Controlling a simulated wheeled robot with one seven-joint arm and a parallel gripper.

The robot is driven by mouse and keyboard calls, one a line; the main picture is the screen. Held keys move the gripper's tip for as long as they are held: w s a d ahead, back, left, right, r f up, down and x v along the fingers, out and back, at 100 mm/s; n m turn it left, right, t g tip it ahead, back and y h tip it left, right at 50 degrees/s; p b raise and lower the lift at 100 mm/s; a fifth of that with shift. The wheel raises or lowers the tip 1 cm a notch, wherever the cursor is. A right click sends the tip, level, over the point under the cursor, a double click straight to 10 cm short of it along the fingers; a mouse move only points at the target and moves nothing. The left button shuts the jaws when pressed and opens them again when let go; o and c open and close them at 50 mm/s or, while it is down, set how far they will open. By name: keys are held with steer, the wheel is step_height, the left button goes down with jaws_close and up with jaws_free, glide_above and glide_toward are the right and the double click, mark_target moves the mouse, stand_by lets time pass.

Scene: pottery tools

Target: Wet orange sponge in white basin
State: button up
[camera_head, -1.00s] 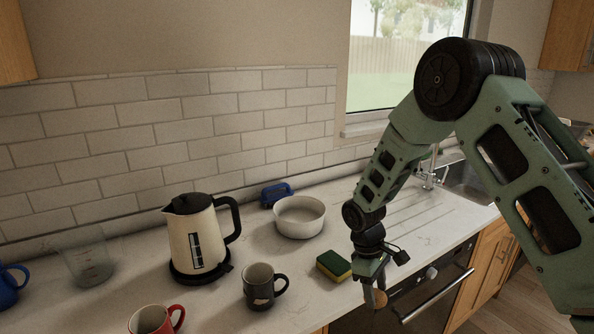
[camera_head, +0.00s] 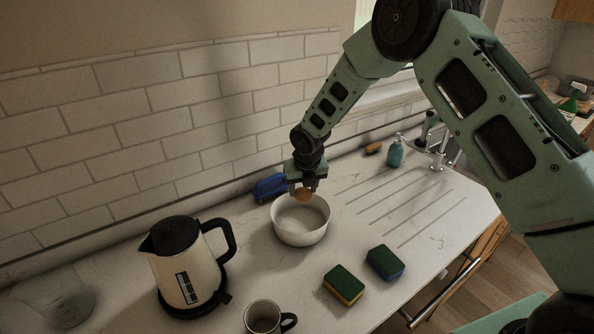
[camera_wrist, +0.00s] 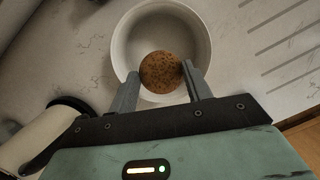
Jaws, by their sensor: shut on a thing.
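The orange sponge (camera_head: 303,194) is round and speckled, and it also shows in the wrist view (camera_wrist: 161,72). My gripper (camera_head: 304,190) is shut on it, with a finger on each side of it in the wrist view. The white basin (camera_head: 302,238) stands on the counter. The sponge is over the basin near its back rim in the head view. In the wrist view the basin (camera_wrist: 123,60) lies behind the sponge. The basin's inside looks pale, and I cannot tell whether it holds water.
A kettle (camera_head: 185,268) and a dark mug (camera_head: 263,318) stand left of and in front of the basin. A blue object (camera_head: 270,187) is close behind it. Two green-topped sponges (camera_head: 344,284) (camera_head: 385,262) lie to the right. A soap bottle (camera_head: 395,152) stands by the tap.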

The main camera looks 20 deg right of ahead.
steer(key=shift+w+a+r+n, duration=0.15)
steer(key=shift+w+n, duration=0.15)
steer(key=shift+w, duration=0.15)
steer(key=shift+f+b, duration=3.7)
steer(key=shift+f, duration=1.8)
steer(key=shift+o, duration=0.2)
steer(key=shift+f, duration=0.15)
steer(key=shift+f+b, duration=0.7)
steer(key=shift+f, duration=0.35)
steer(key=shift+r, duration=0.1)
steer(key=shift+r+p, duration=4.2)
steer(key=shift+r, duration=1.05)
steer(key=shift+s, duration=0.1)
